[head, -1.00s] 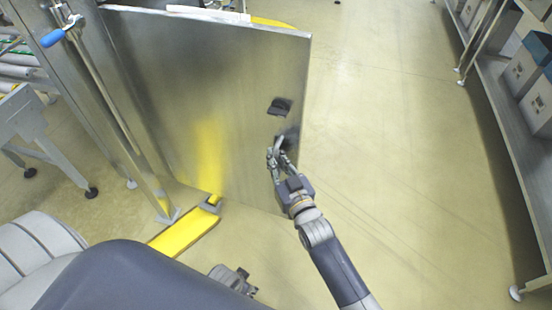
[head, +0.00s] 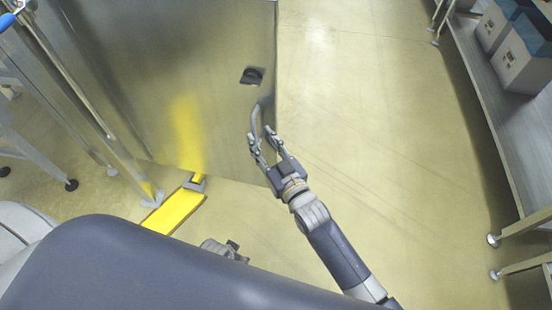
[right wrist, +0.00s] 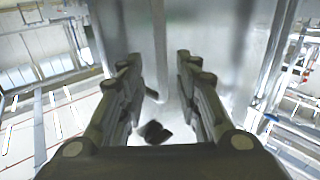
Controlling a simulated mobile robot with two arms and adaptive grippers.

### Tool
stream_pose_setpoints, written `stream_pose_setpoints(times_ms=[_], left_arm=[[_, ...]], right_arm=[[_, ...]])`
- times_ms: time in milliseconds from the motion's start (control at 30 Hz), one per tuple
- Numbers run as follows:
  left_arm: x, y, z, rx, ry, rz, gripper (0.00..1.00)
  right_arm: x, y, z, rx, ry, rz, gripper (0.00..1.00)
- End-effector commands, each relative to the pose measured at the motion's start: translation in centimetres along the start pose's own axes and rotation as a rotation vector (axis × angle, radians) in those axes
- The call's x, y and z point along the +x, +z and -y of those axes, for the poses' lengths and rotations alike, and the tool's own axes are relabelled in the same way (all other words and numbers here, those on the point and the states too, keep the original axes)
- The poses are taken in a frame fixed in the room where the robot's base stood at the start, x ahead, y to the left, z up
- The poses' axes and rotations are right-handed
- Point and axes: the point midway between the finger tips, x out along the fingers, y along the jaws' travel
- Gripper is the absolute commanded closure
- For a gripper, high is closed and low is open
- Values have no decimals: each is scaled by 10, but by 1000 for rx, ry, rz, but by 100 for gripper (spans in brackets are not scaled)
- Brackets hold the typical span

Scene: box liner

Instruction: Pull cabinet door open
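The cabinet door (head: 165,90) is a large brushed-metal panel at the upper left of the head view, with a dark latch (head: 252,76) near its right edge. A curved metal handle (head: 256,114) sits below the latch. My right gripper (head: 261,137) is at the handle's lower end, fingers apart. In the right wrist view a metal bar, apparently the handle (right wrist: 159,50), runs between the open fingers (right wrist: 158,75) without clear contact. A grey part, apparently my left gripper (head: 224,250), shows past my body; its fingers cannot be made out.
A yellow floor piece (head: 175,211) lies below the door. A metal post (head: 70,80) stands at the left. A shelf (head: 500,110) with grey boxes (head: 507,55) runs along the right. The floor between door and shelf is clear.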

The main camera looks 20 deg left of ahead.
Motion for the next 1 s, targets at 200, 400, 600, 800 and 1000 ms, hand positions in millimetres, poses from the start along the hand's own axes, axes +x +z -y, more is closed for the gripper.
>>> stream_pose_setpoints(times_ms=[200, 400, 600, 800, 1000], left_arm=[[0, 0, 0, 0, 0, 1, 60], [0, 1, 0, 0, -1, 1, 60], [0, 1, 0, 0, -1, 1, 60], [0, 1, 0, 0, -1, 1, 60], [0, 1, 1, 0, -1, 1, 60]], right_arm=[[-43, 1, -2, -1, 2, 3, 69], [-68, 1, -2, 0, 3, 2, 69], [-76, 0, -2, 0, 3, 1, 69], [-76, 0, -2, 0, 4, 1, 69], [-75, 0, -2, 0, 4, 1, 69]])
